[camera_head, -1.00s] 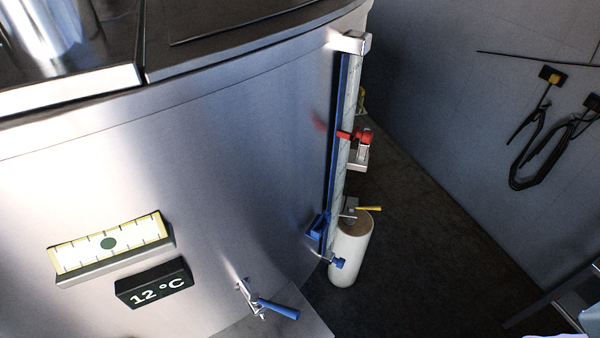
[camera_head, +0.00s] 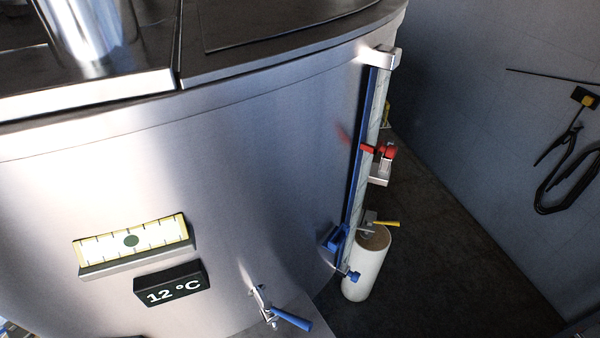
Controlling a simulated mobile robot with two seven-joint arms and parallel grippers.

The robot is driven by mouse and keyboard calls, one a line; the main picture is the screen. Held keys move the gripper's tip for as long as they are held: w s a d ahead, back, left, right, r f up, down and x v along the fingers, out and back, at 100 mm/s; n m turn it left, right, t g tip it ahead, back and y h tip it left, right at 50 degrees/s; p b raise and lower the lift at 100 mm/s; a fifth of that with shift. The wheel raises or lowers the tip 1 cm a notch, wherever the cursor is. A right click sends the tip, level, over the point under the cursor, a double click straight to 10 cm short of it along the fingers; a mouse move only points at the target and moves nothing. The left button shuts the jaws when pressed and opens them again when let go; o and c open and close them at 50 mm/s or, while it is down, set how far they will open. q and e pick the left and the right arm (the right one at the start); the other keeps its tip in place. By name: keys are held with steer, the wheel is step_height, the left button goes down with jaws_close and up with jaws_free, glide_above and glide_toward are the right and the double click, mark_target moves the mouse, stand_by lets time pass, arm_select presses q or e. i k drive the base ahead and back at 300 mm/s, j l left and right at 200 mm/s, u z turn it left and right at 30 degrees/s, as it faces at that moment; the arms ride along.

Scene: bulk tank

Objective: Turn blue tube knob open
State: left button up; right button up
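A clear gauge tube (camera_head: 375,130) with a blue strip (camera_head: 362,145) runs down the right side of the steel tank. A small blue knob (camera_head: 352,275) sits at the foot of the tube, with a blue bracket (camera_head: 336,238) just above it. A red valve (camera_head: 386,152) is on the upper half of the tube, and a yellow-handled valve (camera_head: 386,222) is lower down. A blue-handled lever (camera_head: 292,319) sticks out of the tank's lower front. Neither of my grippers is in view.
The tank (camera_head: 230,170) fills the left and middle. It carries a yellow-framed dial strip (camera_head: 135,243) and a 12 °C display (camera_head: 173,287). A white cylinder (camera_head: 368,265) stands by the tube foot. Dark floor (camera_head: 450,270) lies clear to the right, before a grey wall with hanging black cables (camera_head: 562,175).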

mark_target(355, 276)
steer(key=z, duration=0.55)
steer(key=i+l, duration=0.2)
steer(key=i+l+u, duration=0.1)
steer(key=u, duration=0.4)
steer(key=i+l+u, duration=0.1)
steer(key=l+u, duration=0.25)
steer(key=u, duration=0.15)
steer(key=l+u, duration=0.2)
steer(key=u, duration=0.3)
